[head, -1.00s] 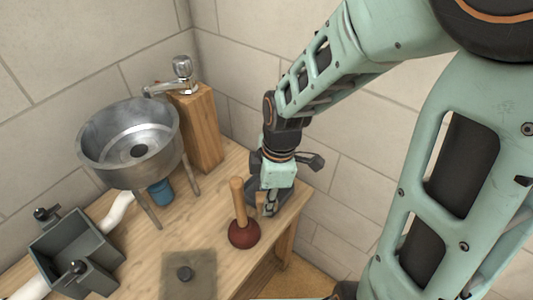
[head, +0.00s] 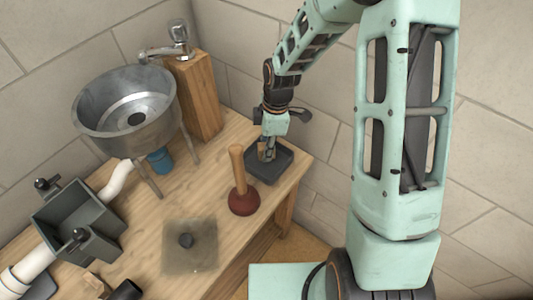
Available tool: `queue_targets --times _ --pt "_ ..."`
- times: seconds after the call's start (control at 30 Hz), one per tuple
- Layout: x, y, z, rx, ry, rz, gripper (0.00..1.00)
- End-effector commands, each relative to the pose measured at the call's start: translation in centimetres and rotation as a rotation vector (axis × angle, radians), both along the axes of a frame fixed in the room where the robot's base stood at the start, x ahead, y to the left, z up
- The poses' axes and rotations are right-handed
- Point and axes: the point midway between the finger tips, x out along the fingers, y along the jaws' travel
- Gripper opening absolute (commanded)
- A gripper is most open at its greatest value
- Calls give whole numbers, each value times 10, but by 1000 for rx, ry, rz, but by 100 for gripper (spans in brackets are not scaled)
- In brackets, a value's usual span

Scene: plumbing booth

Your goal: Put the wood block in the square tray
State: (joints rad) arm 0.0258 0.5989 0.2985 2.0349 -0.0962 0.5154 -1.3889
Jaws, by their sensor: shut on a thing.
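The square tray (head: 284,163) is dark grey and shallow, and sits on the right part of the wooden bench near its right edge. My gripper (head: 266,154) points down over the tray. It is shut on the wood block (head: 264,154), a small brown piece mostly hidden by the fingers. The block appears over the tray's inside; I cannot tell whether it touches the tray floor.
A plunger (head: 240,190) with an upright wooden handle stands just left of the tray. A metal basin (head: 125,110), a wooden post with a tap (head: 195,95), a grey box (head: 75,220) and a drain plate (head: 190,247) fill the left side.

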Motion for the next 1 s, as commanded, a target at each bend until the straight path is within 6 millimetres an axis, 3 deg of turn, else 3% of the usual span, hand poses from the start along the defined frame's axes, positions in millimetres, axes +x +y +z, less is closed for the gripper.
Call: queue_targets --times 0.17,0.57,0.6,0.73,1.0 --pt "-2 0 -27 0 4 0 0" --pt "-2 0 -33 0 2 -1 0" --pt "-1 0 -32 0 2 -1 27" --pt "-2 0 -32 0 2 -1 41" --pt "-2 0 -31 0 2 -1 41"
